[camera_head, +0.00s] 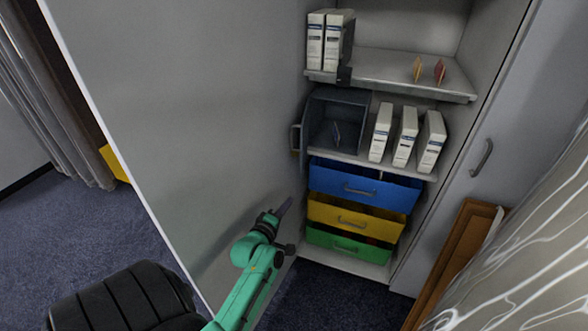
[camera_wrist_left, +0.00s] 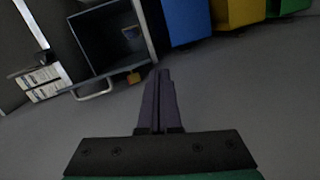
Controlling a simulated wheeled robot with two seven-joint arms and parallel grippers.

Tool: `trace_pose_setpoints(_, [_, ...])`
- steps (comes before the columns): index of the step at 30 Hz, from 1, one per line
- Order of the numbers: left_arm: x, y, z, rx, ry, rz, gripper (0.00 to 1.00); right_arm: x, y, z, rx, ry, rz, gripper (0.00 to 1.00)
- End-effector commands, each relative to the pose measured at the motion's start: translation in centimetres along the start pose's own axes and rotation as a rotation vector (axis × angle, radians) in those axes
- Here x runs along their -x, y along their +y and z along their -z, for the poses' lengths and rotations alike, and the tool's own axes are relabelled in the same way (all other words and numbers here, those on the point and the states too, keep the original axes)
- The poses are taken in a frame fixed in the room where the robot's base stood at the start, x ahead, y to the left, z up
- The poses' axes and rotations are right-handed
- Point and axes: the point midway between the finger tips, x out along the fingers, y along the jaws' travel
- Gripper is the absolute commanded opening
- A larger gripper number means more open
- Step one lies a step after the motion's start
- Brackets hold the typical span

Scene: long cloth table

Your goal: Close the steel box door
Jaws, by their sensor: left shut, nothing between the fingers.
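The grey steel box (camera_head: 345,108) sits on the cabinet's middle shelf, its front open and a small dark item inside. Its door (camera_head: 305,140) stands swung out at the box's left side, with a handle (camera_head: 295,138) on the door's outer face. In the left wrist view the box (camera_wrist_left: 113,35) is at upper left, the door handle (camera_wrist_left: 95,91) just below it. My left gripper (camera_head: 288,203) is shut and empty, below and slightly left of the box door, in front of the large cabinet door. It also shows in the wrist view (camera_wrist_left: 159,72). My right gripper is not in view.
The large open cabinet door (camera_head: 190,120) stands close on the left. White binders (camera_head: 404,136) stand right of the box. Blue (camera_head: 360,187), yellow (camera_head: 352,217) and green (camera_head: 345,245) drawers lie below it. A brown wooden board (camera_head: 455,260) leans at right.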

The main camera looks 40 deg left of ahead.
Motion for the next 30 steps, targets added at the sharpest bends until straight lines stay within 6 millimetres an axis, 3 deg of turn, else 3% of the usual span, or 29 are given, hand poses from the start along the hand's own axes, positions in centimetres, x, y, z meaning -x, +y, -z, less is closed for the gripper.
trace_pose_setpoints(1, [0.2,2.9,1.6,0.079,0.034,-0.072,0.0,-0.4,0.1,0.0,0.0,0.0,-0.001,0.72])
trace_pose_setpoints(3, [0.6,5.6,3.2,0.155,0.06,-0.138,0.0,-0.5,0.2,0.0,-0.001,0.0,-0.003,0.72])
trace_pose_setpoints(5, [0.7,6.6,3.7,0.183,0.067,-0.161,0.0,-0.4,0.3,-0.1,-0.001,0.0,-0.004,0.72])
trace_pose_setpoints(10, [-1.2,7.2,3.9,0.186,0.067,-0.164,0.0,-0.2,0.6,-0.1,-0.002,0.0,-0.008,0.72])
trace_pose_setpoints(21, [-8.2,8.1,4.4,0.182,0.066,-0.162,0.0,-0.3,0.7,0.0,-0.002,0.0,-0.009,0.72])
trace_pose_setpoints(30, [-9.1,8.2,4.5,0.181,0.066,-0.16,0.0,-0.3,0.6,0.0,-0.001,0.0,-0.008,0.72])
